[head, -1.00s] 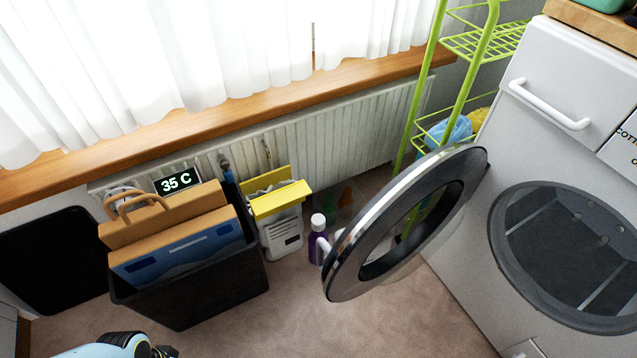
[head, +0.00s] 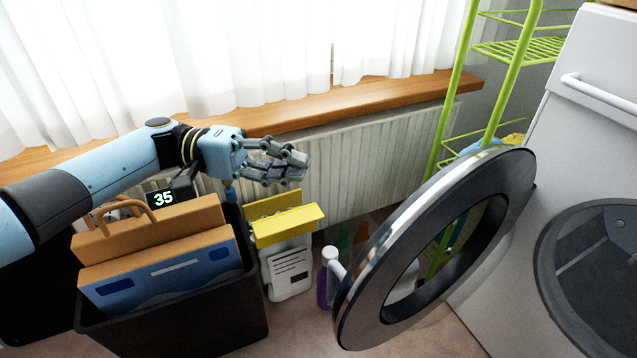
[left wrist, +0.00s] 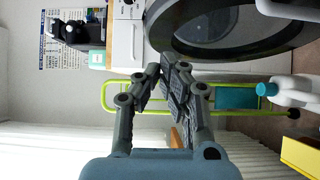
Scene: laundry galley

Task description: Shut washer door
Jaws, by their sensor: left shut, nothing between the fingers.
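The washer door (head: 352,312) is a round ring with a dark rim and glass middle, swung wide open from the white washer (head: 515,245) at the right. The washer's round opening (head: 590,270) is uncovered. My left gripper (head: 300,168) comes in from the left, above the yellow and white box. It is shut and empty, apart from the door and to its left. In the left wrist view the gripper fingers (left wrist: 172,85) point toward the door (left wrist: 225,50), which shows at the top. My right gripper is not in view.
A black bin (head: 200,325) holding cardboard stands below my left arm. A yellow and white box (head: 288,265) and a purple bottle (head: 325,285) stand between it and the door. A green rack (head: 510,60) stands behind the door. A radiator (head: 350,165) runs under the wooden sill.

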